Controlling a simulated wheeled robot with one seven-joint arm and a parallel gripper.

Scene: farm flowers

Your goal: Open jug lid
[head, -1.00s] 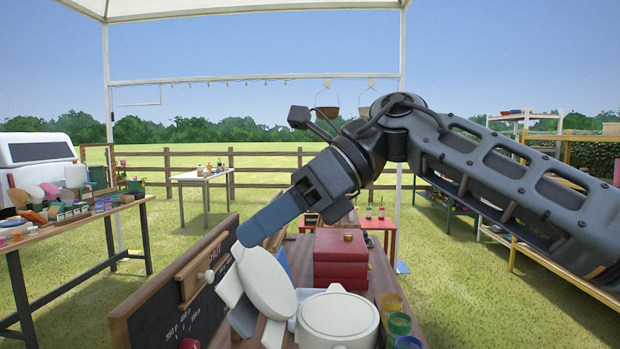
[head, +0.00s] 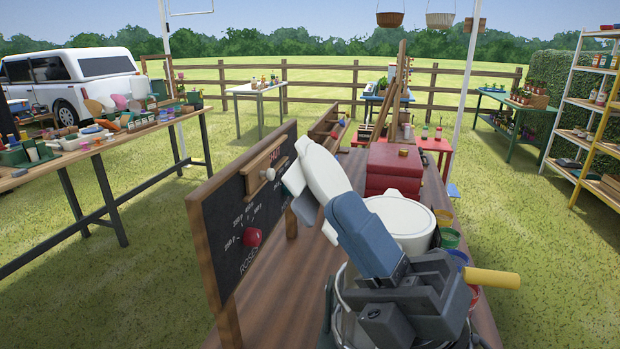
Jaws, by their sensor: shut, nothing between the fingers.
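A dark chalkboard (head: 225,235) with a wooden frame, a knob and a red knob stands along the table's left edge. Red boxes (head: 390,168) lie behind the vessel. Coloured cups (head: 450,238) line the right edge. A yellow cylinder (head: 492,278) sticks out right of my wrist.

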